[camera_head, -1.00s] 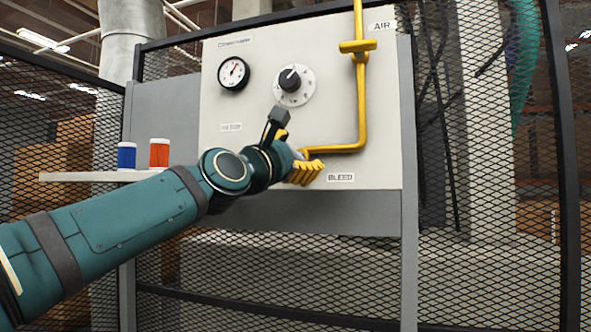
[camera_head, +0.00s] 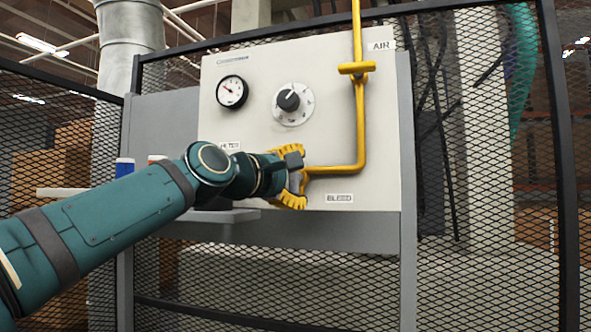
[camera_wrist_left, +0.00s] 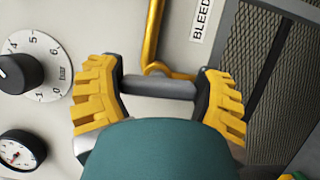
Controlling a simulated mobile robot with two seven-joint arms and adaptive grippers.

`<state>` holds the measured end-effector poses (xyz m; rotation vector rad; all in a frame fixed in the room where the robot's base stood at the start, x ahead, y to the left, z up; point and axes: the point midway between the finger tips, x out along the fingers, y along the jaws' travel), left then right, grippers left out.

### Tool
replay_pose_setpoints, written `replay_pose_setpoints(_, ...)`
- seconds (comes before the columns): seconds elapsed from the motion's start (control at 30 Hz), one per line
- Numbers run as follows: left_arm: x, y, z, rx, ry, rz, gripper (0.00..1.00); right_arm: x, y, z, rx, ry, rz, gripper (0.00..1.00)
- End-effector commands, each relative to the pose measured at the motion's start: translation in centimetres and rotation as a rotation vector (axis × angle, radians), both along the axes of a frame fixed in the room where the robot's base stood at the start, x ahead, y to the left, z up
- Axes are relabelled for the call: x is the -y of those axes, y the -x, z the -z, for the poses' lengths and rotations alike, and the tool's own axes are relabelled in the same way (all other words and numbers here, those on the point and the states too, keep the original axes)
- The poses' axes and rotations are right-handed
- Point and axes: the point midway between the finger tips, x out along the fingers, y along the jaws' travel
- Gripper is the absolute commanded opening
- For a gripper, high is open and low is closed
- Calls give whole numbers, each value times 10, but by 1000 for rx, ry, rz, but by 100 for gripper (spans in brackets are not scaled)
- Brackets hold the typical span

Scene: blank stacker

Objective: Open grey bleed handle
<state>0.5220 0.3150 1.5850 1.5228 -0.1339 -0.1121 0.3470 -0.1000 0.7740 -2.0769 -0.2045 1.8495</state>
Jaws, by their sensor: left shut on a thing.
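The grey bleed handle (camera_wrist_left: 158,87) shows as a bar between the yellow fingers in the left wrist view. It sits at the end of the yellow pipe by the BLEED label (camera_head: 339,198). My left gripper (camera_head: 293,180) is at the lower part of the white panel (camera_head: 225,115). It is shut on the handle, with one finger at each end of the bar. In the left wrist view the left gripper (camera_wrist_left: 160,90) shows both fingers against the bar. In the head view the gripper hides part of the handle. My right gripper is not in view.
Above the gripper are a dial knob (camera_head: 289,101) and a round gauge (camera_head: 232,92). A yellow pipe (camera_head: 360,120) with a yellow valve handle (camera_head: 356,68) runs down the right side. A shelf with a blue can (camera_head: 125,165) stands left, behind my arm. Mesh fencing surrounds the panel.

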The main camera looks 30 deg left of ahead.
Motion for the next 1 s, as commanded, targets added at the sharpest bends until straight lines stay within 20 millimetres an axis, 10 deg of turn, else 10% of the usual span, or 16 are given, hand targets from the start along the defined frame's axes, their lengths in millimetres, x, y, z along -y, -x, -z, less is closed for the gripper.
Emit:
replay_pose_setpoints(0.67,0,0,0,-13,-62,-2,35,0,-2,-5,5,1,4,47)
replay_pose_setpoints(0.7,0,0,0,-13,-62,-1,80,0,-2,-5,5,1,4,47)
replay_pose_setpoints(0.77,0,0,0,-13,-62,-1,100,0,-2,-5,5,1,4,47)
replay_pose_setpoints(1.0,0,0,0,-13,-61,-1,100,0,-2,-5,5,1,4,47)
